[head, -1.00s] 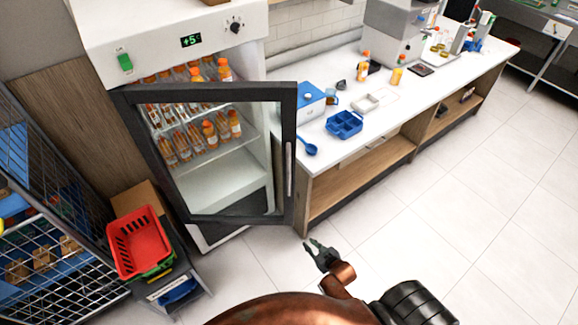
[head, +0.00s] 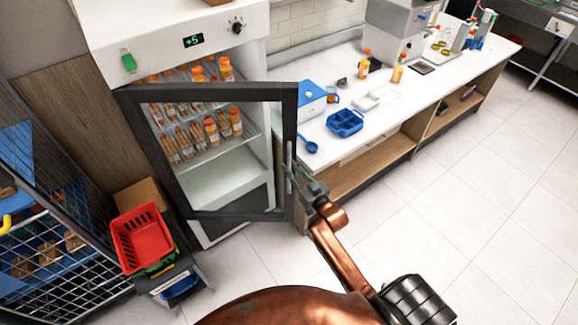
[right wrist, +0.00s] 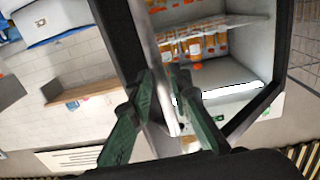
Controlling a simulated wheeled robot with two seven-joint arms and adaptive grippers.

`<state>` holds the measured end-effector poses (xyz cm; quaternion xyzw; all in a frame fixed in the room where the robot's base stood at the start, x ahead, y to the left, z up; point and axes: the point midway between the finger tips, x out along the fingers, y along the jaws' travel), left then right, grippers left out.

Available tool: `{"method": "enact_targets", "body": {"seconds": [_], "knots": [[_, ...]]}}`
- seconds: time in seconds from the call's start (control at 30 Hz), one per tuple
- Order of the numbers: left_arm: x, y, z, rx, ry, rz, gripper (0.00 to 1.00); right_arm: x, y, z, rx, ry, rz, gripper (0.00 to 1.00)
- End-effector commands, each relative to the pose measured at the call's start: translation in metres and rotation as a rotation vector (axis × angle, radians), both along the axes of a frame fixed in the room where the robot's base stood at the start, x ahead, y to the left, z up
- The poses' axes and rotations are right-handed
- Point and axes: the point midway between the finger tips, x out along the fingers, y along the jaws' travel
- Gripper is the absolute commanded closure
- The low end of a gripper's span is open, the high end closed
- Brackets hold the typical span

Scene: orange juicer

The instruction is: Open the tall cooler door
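The tall white cooler (head: 165,45) stands at the left in the head view. Its dark-framed glass door (head: 205,93) is partly open, its free edge out past the cooler's right side. The upright metal handle (head: 289,180) is on that edge. My right gripper (head: 292,172) is at the handle. In the right wrist view, the green fingers of my right gripper (right wrist: 163,73) are apart, one on either side of the pale handle (right wrist: 172,125). A firm grip on it does not show. My left gripper is not in view.
Orange bottles (head: 195,135) stand on shelves inside the cooler. A white-topped counter (head: 350,160) with a blue tray (head: 345,123) is right of the door. A red basket (head: 142,240) on a low stand is at the left. The floor (head: 470,220) at the right is clear.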

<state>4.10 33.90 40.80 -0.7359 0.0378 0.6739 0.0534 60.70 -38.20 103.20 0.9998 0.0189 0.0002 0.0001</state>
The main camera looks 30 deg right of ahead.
Motion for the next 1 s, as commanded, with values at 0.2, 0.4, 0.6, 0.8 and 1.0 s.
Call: {"method": "enact_targets", "body": {"seconds": [0.2,0.4,0.6,0.8,1.0], "knots": [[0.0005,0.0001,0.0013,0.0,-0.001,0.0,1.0,0.0129,0.0006,-0.0003,0.0,0.001,0.0,0.82],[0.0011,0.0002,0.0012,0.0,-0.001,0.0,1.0,0.0131,0.0006,-0.0007,0.0,0.001,0.0,0.82],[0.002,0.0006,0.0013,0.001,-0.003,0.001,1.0,0.013,0.0007,-0.0006,0.0,0.001,0.0,0.94],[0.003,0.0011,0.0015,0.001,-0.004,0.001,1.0,0.0128,0.0006,-0.0006,0.0,0.001,0.0,1.0],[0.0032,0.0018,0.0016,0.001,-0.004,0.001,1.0,0.0128,0.0005,-0.0006,0.0,0.001,0.0,1.0]]}}
